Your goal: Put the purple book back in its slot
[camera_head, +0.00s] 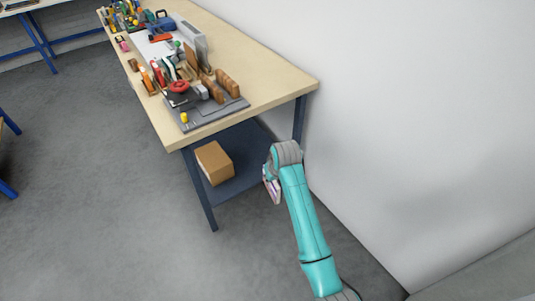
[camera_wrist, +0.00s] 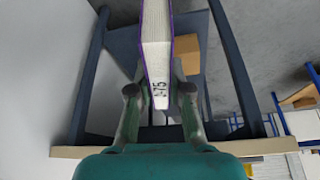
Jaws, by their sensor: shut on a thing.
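The purple book (camera_wrist: 156,42) is held between the fingers of my gripper (camera_wrist: 160,100) in the wrist view. Its white page edges face the camera, with thin purple cover edges and dark figures that look like "75" near the fingers. In the head view my gripper (camera_head: 269,172) is in front of the bench's near end, below the height of its top. A small part of the book (camera_head: 273,190) shows under it, pale and purplish. I cannot make out a book slot in either view.
A wooden-topped workbench (camera_head: 275,92) stands along the white wall, with a grey tool board (camera_head: 215,113), brown blocks and many tools on it. A cardboard box (camera_head: 214,162) sits on its dark lower shelf (camera_head: 245,160). The grey floor at left is mostly clear.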

